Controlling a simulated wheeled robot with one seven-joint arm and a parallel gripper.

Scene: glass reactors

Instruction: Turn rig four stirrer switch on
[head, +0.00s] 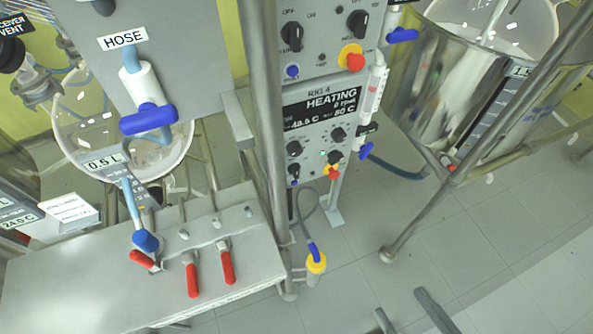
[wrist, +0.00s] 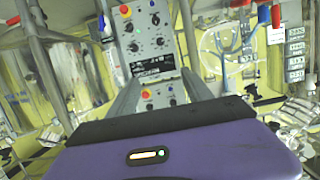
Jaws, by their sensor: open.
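The rig four control panel (head: 331,128) hangs on a metal post in the head view. In the wrist view the panel (wrist: 148,42) appears upside down.
Another grey box with black switches (head: 320,40) sits above the panel. A metal post (head: 263,130) stands close at its left. A steel vessel (head: 480,85) is at right, and a bench with red-handled valves (head: 210,270) at lower left.

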